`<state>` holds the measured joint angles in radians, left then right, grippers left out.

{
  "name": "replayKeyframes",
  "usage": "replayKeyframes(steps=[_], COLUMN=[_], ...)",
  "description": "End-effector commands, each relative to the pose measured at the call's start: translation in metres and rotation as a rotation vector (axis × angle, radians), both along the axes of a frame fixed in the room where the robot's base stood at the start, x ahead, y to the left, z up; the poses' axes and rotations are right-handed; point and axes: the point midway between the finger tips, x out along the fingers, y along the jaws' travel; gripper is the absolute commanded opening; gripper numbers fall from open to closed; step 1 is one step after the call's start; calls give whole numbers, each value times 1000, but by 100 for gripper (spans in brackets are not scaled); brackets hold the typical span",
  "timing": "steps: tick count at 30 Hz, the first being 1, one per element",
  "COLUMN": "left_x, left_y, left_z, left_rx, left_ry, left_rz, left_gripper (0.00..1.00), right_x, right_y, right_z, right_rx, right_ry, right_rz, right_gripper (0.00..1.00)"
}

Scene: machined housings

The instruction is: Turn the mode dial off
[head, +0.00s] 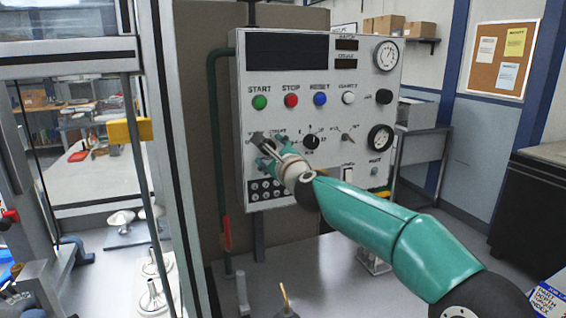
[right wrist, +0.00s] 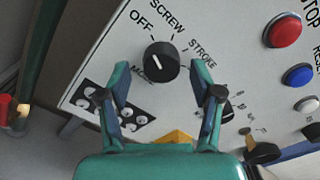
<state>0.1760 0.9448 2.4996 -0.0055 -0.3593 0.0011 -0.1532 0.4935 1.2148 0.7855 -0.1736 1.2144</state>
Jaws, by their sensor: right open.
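The mode dial (right wrist: 161,61) is a round black knob on the grey panel, with OFF, SCREW and STROKE printed around its upper side and the MODE label partly hidden below. It carries a short white mark; I cannot tell which label it points at. My right gripper (right wrist: 161,80) is open, its teal fingers on either side of and just below the dial in the right wrist view, not visibly closed on it. In the head view my right gripper (head: 263,149) is at the panel's lower left and covers much of the dial. My left gripper is out of view.
The control panel (head: 318,72) has green START (head: 260,102), red STOP (head: 291,100) and blue RESET (head: 320,98) buttons above. Another black knob (head: 311,142) is to the right. A socket block (head: 266,190) lies below. A green pipe (head: 214,130) runs along the left.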

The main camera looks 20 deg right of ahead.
Motion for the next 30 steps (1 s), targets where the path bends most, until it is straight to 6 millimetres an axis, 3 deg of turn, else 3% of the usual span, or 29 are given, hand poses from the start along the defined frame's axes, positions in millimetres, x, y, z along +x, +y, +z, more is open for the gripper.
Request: replayKeyframes(steps=[18, 24, 30], left_x=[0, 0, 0], left_y=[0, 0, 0], left_z=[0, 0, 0], left_rx=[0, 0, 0], left_ry=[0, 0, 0], left_rz=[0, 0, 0], left_gripper=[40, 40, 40], right_x=[-96, -111, -112], right_y=[-3, -3, -4], right_z=[1, -1, 0], right_rx=[0, 0, 0], right_ry=[-3, -2, -2], right_rz=[2, 2, 2], right_gripper=[65, 65, 65])
